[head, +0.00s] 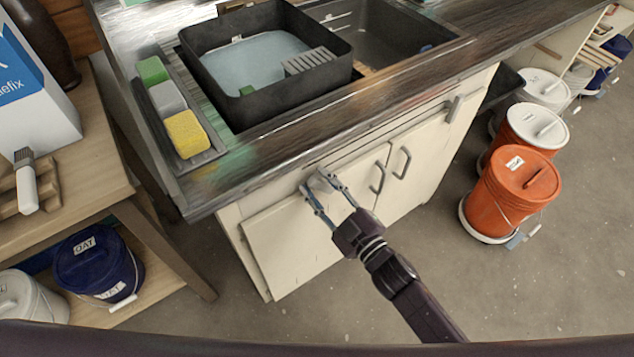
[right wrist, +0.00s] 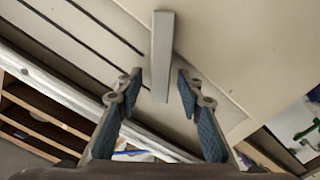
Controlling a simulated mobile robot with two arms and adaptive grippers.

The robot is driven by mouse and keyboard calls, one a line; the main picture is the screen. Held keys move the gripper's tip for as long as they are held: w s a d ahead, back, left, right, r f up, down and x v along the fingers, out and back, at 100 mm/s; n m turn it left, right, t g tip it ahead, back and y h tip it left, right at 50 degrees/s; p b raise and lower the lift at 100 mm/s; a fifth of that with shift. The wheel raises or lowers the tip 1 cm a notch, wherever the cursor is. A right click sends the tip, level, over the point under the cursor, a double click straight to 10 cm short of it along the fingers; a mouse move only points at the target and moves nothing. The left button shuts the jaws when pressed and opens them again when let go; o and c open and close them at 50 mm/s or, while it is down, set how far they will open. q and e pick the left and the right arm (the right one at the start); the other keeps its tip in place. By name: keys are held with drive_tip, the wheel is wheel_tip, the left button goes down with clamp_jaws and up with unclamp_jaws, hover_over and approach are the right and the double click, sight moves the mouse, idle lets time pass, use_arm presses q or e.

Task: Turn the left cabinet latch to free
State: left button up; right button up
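The left cabinet latch (right wrist: 161,55) is a plain grey bar on the cream cabinet front. In the right wrist view it points down, and its lower end shows between my fingertips. My right gripper (head: 316,182) is at the upper part of the left cabinet door (head: 290,238), below the counter edge. In the right wrist view the gripper (right wrist: 160,84) is open, with a finger on each side of the bar and a gap to both. In the head view the fingers largely hide the latch. My left gripper is not in view.
A similar right latch (head: 455,108) and two door handles (head: 378,178) are to the right. The counter (head: 250,150) overhangs the cabinet. Orange buckets (head: 512,192) stand on the floor at right. A wooden shelf table (head: 90,180) is at left. Floor in front is clear.

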drive_tip(key=v, duration=1.1)
drive_tip(key=shift+s, duration=0.2)
drive_tip(key=shift+o, duration=0.4)
drive_tip(key=shift+d, duration=0.1)
